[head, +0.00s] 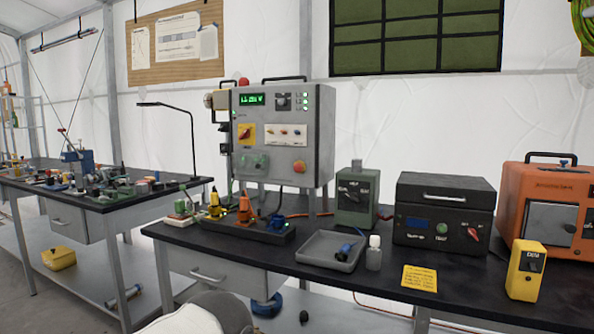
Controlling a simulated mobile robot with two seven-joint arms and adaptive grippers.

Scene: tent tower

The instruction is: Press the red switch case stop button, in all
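A large grey control case (318,130) stands on the dark bench near the middle of the head view. It has a lit green display, a yellow plate with a red switch, and several small indicators. A round orange-red button (299,166) sits low on the right of its front face, unobstructed. Whether it is pressed in cannot be told. A small red dome (243,82) sits on top of the case at the left. Neither of my grippers is in view, and nothing touches the case front.
On the dark bench (310,270), a socket strip with coloured plugs (268,235) lies before the case. A grey tray (315,250), green meter (355,200), black case (445,195), yellow box (526,270) and orange case (545,180) stand to the right. A cluttered second bench is at left.

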